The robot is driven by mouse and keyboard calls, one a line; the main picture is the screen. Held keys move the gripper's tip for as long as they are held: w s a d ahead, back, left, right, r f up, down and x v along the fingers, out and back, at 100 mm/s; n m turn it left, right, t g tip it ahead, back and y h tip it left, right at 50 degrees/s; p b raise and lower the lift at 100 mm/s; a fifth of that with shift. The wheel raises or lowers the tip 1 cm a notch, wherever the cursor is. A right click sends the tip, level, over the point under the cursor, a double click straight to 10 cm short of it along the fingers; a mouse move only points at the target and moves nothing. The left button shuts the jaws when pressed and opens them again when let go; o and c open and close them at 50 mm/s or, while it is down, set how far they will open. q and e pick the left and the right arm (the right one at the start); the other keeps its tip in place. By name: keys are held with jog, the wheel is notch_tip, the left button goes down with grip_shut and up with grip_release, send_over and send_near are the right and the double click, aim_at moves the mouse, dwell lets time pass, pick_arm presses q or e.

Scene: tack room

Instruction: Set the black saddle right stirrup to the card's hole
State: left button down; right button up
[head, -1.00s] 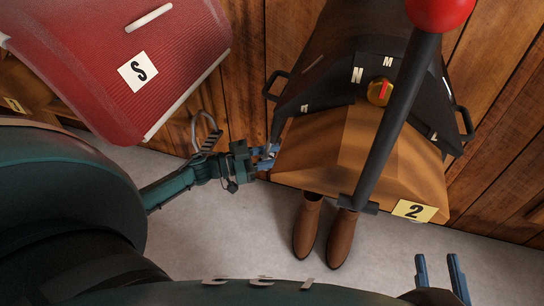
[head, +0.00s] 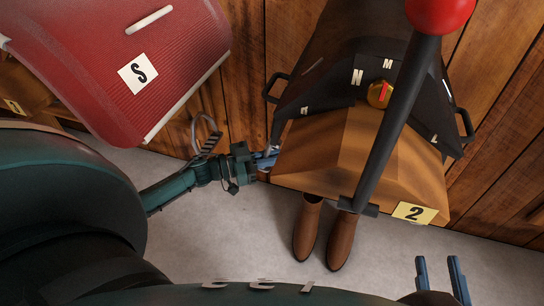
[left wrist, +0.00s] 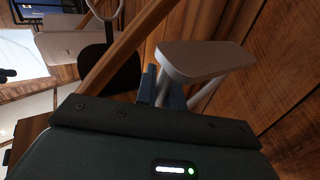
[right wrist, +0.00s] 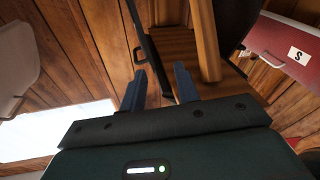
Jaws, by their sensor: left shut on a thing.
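The black saddle (head: 335,85) sits on a brown wooden stand (head: 340,150) in the head view. A yellow card (head: 414,213) reading "2" is on the stand's lower edge. My left gripper (head: 268,158) is at the saddle's left side, low by the stand, shut on a pale metal stirrup. In the left wrist view, the stirrup's grey flat part (left wrist: 205,62) lies at the fingers (left wrist: 163,88); its strap and holes cannot be made out. My right gripper (head: 439,272) is open and empty at lower right; its fingers also stand apart in the right wrist view (right wrist: 160,85).
A black pole with a red ball (head: 438,12) crosses in front of the saddle. Brown boots (head: 307,228) stand below. A red ribbed object marked "S" (head: 185,60) is upper left, with another looped stirrup (head: 206,135) near my left arm. Pale floor is clear around the boots.

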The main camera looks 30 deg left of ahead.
aim_at(268, 170)
pick_arm(q)
jog(key=f+b, duration=0.1)
jog(key=f, duration=0.1)
jog(key=a+f+b, duration=0.1)
jog(key=f+b, duration=0.1)
jog(key=f, duration=0.1)
jog(key=shift+s+f, duration=0.1)
jog(key=shift+f, duration=0.05)
jog(key=shift+a+f+b, duration=0.15)
jog(key=shift+f+b, duration=0.15)
jog(key=shift+b, duration=0.05)
pick_arm(e)
jog(key=shift+w+a+m+y, duration=0.2)
jog(key=shift+a+m+y, duration=0.1)
jog(key=shift+a+m, duration=0.1)
pick_arm(q)
jog(key=c, duration=1.5)
grip_release()
jog(key=shift+s, duration=0.1)
